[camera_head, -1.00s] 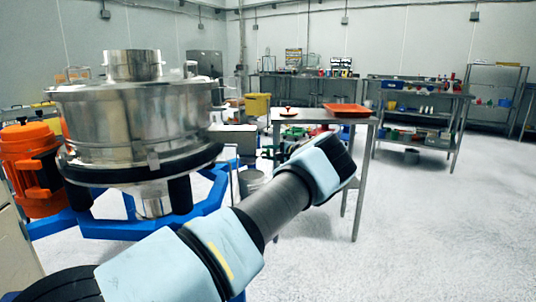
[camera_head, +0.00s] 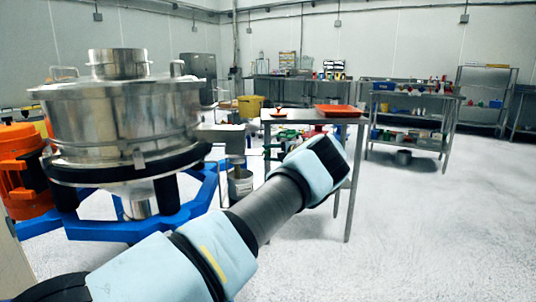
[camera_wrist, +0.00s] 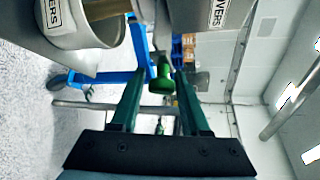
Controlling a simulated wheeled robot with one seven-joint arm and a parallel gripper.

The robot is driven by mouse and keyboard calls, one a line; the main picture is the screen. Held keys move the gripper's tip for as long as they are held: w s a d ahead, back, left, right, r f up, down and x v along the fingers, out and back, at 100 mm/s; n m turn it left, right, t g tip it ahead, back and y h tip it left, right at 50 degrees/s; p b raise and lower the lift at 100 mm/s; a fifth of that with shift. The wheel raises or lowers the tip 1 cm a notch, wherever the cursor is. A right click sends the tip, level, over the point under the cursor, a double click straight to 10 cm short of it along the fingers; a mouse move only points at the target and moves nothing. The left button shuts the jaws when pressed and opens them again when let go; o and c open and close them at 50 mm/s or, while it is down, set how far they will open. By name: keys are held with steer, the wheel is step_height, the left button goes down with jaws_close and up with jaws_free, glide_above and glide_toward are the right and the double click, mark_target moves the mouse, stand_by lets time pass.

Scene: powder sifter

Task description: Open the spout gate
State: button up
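The steel sifter (camera_head: 125,115) stands at the left in the head view, with a grey box-like spout (camera_head: 222,132) at its right side. In the wrist view, turned on its side, the grey spout (camera_wrist: 192,14) with a label ending "OVERS" is at upper right. A green knob (camera_wrist: 161,84), apparently the gate handle, sits beside it on a thin rod. My gripper (camera_wrist: 159,72) is open, its two green fingers on either side of the knob in the picture. Whether the knob is deep between them, I cannot tell. The gripper is mostly hidden behind my arm in the head view.
A grey bucket (camera_head: 240,184) stands below the spout; it also shows in the wrist view (camera_wrist: 83,40). The sifter's blue frame (camera_head: 120,229) is near my arm. A steel table (camera_head: 308,119) with an orange tray (camera_head: 340,109) stands behind. The floor at right is clear.

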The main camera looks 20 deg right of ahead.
steer(key=o, duration=0.3)
steer(key=shift+r, duration=0.1)
steer(key=v, duration=1)
steer(key=shift+s+d+b, duration=0.2)
steer(key=shift+s+b, duration=0.1)
steer(key=shift+s, duration=0.05)
